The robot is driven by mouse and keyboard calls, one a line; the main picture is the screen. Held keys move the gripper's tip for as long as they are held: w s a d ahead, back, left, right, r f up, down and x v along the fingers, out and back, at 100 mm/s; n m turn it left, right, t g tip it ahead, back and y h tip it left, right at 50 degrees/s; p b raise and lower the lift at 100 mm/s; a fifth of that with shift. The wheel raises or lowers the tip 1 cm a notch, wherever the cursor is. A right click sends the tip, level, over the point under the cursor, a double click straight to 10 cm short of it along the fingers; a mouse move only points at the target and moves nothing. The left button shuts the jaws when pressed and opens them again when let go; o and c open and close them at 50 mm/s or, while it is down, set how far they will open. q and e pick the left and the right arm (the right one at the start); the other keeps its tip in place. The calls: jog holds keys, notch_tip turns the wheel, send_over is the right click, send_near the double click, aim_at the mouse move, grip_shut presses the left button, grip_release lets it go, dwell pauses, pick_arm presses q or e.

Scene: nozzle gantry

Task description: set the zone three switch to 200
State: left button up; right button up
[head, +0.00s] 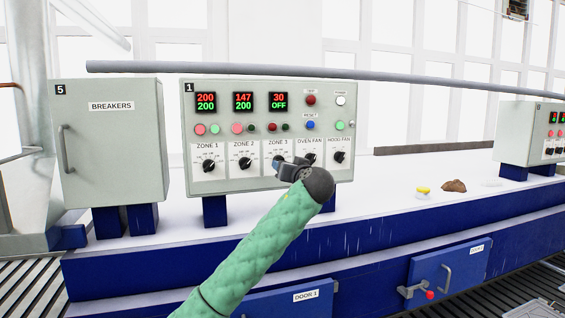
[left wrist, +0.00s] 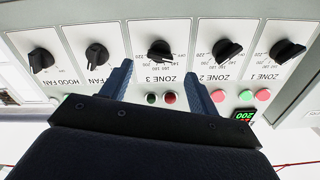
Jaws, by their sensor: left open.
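The grey control panel (head: 225,125) has a row of black knobs. The zone three display (head: 278,101) reads 30 over OFF. My left gripper, open and empty, is close in front of the panel; in the wrist view its fingers (left wrist: 158,75) lie either side of the ZONE 3 label, tips near the knob. I cannot tell whether they touch it. My right gripper is not in view.
The zone two knob (head: 245,162) and oven fan knob (head: 312,158) flank it closely. Zone one and two displays show 200 as their lower number. A breakers cabinet (head: 110,140) stands left. A grey rail (head: 230,75) runs above the panel. Small items lie on the white surface at right.

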pick_arm(q)
jog(key=shift+p+x, duration=1.65)
jog(key=shift+x, duration=1.3)
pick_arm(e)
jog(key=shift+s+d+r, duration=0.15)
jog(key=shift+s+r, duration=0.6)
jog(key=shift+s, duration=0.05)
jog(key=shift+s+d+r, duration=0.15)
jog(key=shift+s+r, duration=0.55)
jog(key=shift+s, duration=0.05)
pick_arm(q)
jog(key=c, duration=1)
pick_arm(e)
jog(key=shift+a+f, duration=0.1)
